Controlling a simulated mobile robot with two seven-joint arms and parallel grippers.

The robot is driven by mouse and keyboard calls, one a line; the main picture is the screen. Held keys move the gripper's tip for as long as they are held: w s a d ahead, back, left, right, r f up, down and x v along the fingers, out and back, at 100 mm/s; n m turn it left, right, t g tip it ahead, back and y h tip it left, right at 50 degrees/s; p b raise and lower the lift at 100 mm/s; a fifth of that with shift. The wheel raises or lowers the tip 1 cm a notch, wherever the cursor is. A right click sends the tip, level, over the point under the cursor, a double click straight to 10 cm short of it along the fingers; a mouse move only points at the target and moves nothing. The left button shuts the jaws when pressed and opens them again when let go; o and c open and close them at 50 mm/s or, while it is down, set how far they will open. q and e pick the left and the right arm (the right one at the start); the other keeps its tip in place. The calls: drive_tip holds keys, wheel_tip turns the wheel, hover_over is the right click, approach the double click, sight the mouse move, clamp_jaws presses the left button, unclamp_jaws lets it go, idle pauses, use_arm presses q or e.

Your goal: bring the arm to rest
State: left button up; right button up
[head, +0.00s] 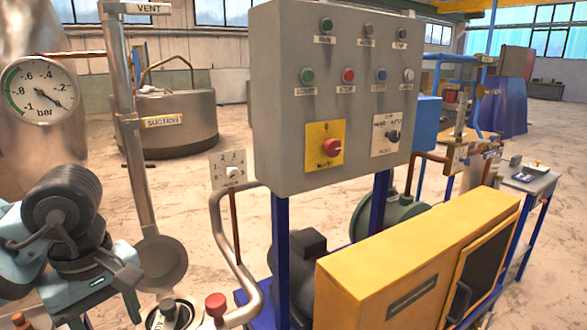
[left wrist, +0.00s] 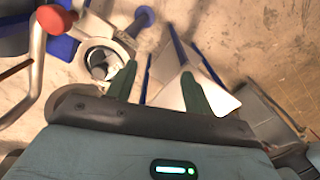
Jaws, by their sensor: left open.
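My left arm comes in from the left in the head view, teal with dark joints. Its gripper (head: 104,314) points downward at the lower left, and its fingers run towards the bottom edge. In the left wrist view the left gripper (left wrist: 158,88) has its two green fingers apart with nothing held between them. Floor and blue-and-white parts show beyond the fingers. My right arm and gripper are in neither view.
A grey control panel (head: 285,120) stands on blue posts right of the arm, above a yellow housing (head: 375,260). A suction pipe (head: 137,170) rises close beside the gripper. A red knob (head: 215,304) and a pressure gauge (head: 38,90) are nearby. Open floor lies behind.

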use_arm(q)
drive_tip(key=s+d+f+n+g+h+p, duration=0.15)
drive_tip(key=s+d+n+h, duration=0.25)
drive_tip(key=d+n+h, duration=0.5)
drive_tip(key=s+d+f+n+g+h, duration=0.1)
drive_tip(key=s+d+n+g+h, duration=0.15)
drive_tip(key=d+n+h, duration=0.7)
drive_tip(key=w+a+f+n+t+y, duration=0.1)
drive_tip(key=a+f+n+t+y, duration=0.3)
drive_tip(key=f+n+t, duration=0.85)
drive_tip(key=w+a+f+n+t+y, duration=0.1)
drive_tip(key=a+f+n+t+y, duration=0.4)
drive_tip(key=n, duration=1.3)
drive_tip(key=s+a+f+n+g+y, duration=0.2)
drive_tip(key=s+f+n, duration=0.3)
drive_tip(key=s+f, duration=0.4)
drive_tip(key=s+a+f+n+g+y, duration=0.2)
drive_tip(key=s+f+n+y, duration=0.3)
drive_tip(key=s+f, duration=0.4)
wheel_tip(320, 180, down, 2)
drive_tip(key=shift+s+f+g+p, duration=0.25)
drive_tip(key=shift+s+g+p, duration=0.1)
drive_tip(key=shift+s+p, duration=0.05)
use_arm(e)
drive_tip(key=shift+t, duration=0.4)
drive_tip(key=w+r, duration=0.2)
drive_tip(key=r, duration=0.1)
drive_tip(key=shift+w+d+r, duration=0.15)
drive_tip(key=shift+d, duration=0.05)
